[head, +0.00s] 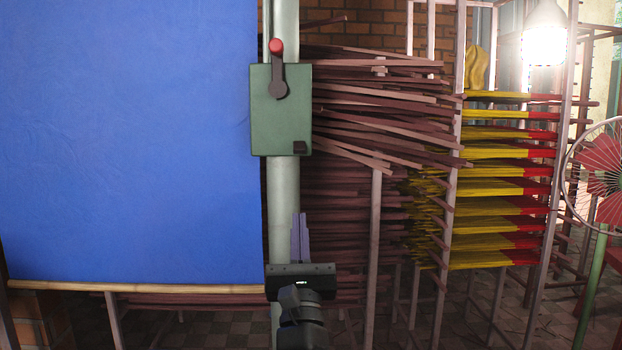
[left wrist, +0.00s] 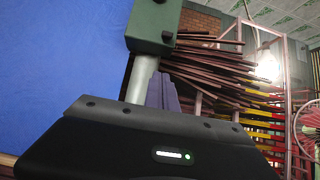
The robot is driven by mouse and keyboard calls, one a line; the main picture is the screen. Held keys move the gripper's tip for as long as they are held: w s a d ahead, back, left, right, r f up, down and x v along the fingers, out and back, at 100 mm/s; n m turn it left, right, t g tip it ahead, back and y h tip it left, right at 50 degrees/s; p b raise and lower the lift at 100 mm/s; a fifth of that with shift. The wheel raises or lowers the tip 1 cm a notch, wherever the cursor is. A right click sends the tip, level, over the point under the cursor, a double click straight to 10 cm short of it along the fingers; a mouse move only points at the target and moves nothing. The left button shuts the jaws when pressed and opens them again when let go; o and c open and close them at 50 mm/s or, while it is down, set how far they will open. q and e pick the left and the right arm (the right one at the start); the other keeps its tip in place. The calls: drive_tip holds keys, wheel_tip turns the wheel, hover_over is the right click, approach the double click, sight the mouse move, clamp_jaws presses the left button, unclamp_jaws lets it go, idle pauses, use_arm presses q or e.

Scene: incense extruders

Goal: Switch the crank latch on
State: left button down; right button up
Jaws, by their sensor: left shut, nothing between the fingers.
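The crank latch is a dark lever (head: 278,70) with a red knob (head: 276,46) on the front of a green box (head: 294,118). The lever points up. The box is fixed to a grey vertical post (head: 284,185). My left gripper (head: 300,216) is below the box, in front of the post, fingers pointing up. It is shut and empty, and apart from the box. In the left wrist view, the fingers (left wrist: 162,90) point up toward the green box (left wrist: 153,26); only the lower end of the lever (left wrist: 160,2) shows at the top edge. My right gripper is not in view.
A large blue sheet (head: 130,140) fills the left side. Racks of dark sticks (head: 385,95) stand behind the post, with yellow and red bundles (head: 500,185) to the right. A lit bulb (head: 544,45) hangs at upper right, and a red fan (head: 605,175) stands at the right edge.

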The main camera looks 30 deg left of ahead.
use_arm(q)
drive_tip(key=shift+w+r, duration=0.1)
drive_tip(key=p, duration=0.7)
approach(298, 155)
drive_tip(key=shift+x, duration=3.3)
